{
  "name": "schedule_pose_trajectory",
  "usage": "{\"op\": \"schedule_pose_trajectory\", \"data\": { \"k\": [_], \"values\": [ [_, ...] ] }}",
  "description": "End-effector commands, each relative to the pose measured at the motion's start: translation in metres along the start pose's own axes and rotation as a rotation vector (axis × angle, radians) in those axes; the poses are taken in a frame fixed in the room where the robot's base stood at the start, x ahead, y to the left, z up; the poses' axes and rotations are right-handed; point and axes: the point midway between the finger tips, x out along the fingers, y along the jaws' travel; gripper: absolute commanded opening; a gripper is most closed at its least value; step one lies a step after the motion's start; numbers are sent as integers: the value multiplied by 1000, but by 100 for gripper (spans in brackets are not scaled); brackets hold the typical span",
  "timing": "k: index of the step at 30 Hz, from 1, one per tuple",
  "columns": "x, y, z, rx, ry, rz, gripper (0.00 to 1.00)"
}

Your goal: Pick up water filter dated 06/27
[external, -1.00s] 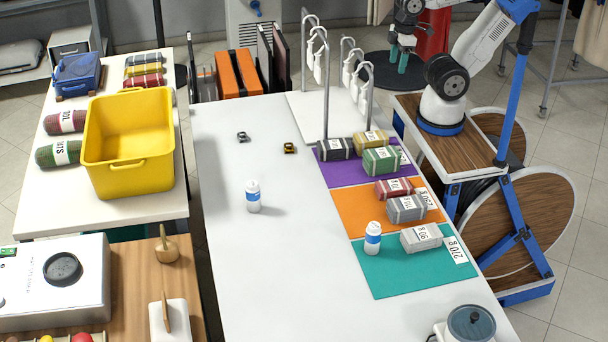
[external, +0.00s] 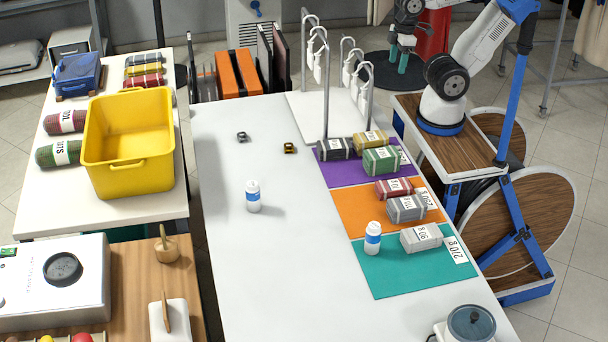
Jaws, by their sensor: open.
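Two white bottle-like cylinders with blue bands, which look like the water filters, stand upright on the white table. One water filter (external: 253,197) is on the bare middle of the table. The other water filter (external: 373,239) is on the teal mat, left of a grey packet. Any dates on them are too small to read. My gripper (external: 403,62) is at the top of the picture, beyond the table's far right corner, well away from both filters. Its fingers point down, apart and with nothing between them.
Purple (external: 340,173), orange (external: 360,215) and teal (external: 400,278) mats hold several labelled packets. White racks (external: 318,60) stand at the far end. A yellow bin (external: 127,165) is on the left table. The white table's front middle is clear.

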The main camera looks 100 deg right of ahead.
Motion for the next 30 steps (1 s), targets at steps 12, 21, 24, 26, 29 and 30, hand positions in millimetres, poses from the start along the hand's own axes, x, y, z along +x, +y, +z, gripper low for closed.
{"op": "schedule_pose_trajectory", "data": {
  "k": [12,21,24,26,29,30],
  "values": [
    [35,-54,-153,-91,247,-98,63],
    [96,-126,-290,-122,518,-161,63],
    [122,-152,-326,-124,608,-169,63],
    [140,-166,-346,-125,662,-170,63],
    [170,-190,-373,-125,751,-166,63],
    [184,-199,-382,-123,787,-162,63]
  ]
}}
